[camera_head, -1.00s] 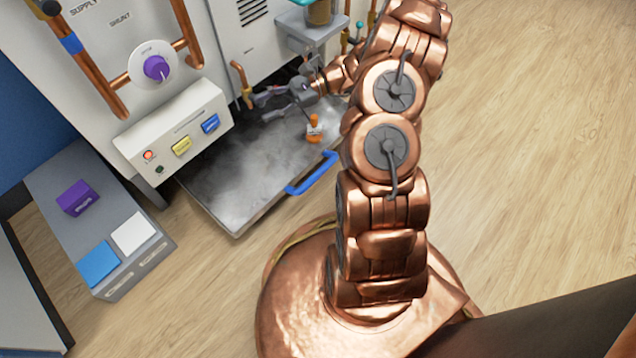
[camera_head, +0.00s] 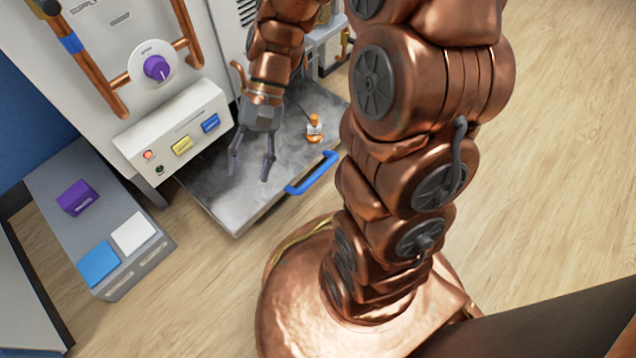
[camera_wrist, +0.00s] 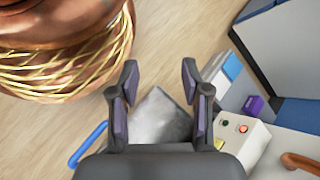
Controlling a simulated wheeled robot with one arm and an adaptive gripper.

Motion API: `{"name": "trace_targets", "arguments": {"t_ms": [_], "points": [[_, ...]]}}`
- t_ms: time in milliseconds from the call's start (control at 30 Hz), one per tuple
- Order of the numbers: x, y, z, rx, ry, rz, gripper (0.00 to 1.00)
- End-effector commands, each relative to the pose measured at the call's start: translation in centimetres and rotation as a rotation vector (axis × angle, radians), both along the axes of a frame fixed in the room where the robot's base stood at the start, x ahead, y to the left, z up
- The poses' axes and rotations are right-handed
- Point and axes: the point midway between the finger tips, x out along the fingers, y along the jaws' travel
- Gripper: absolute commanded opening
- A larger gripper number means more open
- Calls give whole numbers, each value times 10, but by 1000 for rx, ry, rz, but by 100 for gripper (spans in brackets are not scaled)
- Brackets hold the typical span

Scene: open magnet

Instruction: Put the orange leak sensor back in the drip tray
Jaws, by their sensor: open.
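The orange leak sensor (camera_head: 314,129) stands in the right part of the metal drip tray (camera_head: 215,205), near the blue handle (camera_head: 313,172). It appears upright with a white band around it. My gripper (camera_head: 251,174) is open and empty, pointing down over the middle of the tray, to the left of the sensor. In the wrist view my open gripper (camera_wrist: 158,85) has its fingers spread, with part of the tray (camera_wrist: 158,118) between and below them. The sensor is not visible in the wrist view.
A white control box (camera_head: 175,133) with yellow and blue buttons stands left of the tray. A grey cabinet (camera_head: 150,262) holds a purple block (camera_head: 77,197) and blue and white squares. Copper pipes (camera_head: 187,40) rise behind. Wooden floor lies open at right.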

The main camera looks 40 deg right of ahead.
Motion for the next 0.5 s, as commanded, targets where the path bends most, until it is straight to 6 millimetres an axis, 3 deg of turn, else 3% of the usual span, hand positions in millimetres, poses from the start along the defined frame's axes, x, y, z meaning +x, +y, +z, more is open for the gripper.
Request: {"name": "trace_targets", "arguments": {"t_ms": [200, 500], "points": [[-45, -9, 8, -149, -102, 167, 47], [-93, -40, 14, -345, -245, 363, 47]]}}
